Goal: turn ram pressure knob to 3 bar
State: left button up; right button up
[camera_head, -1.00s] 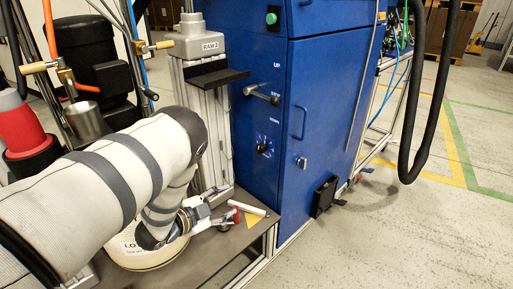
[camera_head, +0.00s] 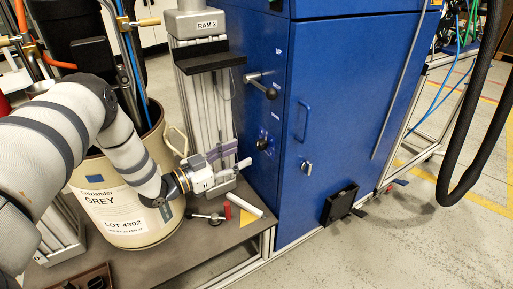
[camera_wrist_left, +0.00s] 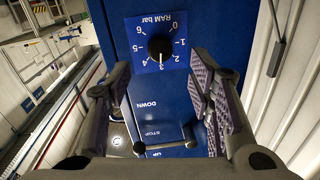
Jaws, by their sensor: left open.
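The black ram pressure knob (camera_head: 263,143) sits on the front of the blue cabinet. In the left wrist view the knob (camera_wrist_left: 160,46) is at the centre of a blue dial plate (camera_wrist_left: 131,26) marked "RAM bar", with numbers 0 to 6. The plate appears turned over in that view, with 3 below the knob. In the left wrist view the fingers (camera_wrist_left: 164,100) stand on both sides, below the dial.
An UP/STOP/DOWN lever (camera_head: 262,86) sticks out above the knob. A handle (camera_head: 305,120) and a latch (camera_head: 307,168) are on the cabinet door. A GREY drum (camera_head: 130,205) stands under my left arm. A white tube (camera_head: 247,204) lies on the platform.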

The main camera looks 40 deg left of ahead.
aim_at(258, 146)
pick_arm(q)
jog(key=b+x, duration=0.1)
jog(key=x, duration=0.6)
jog(key=shift+f, duration=0.15)
jog(key=shift+s, duration=0.1)
grip_shut()
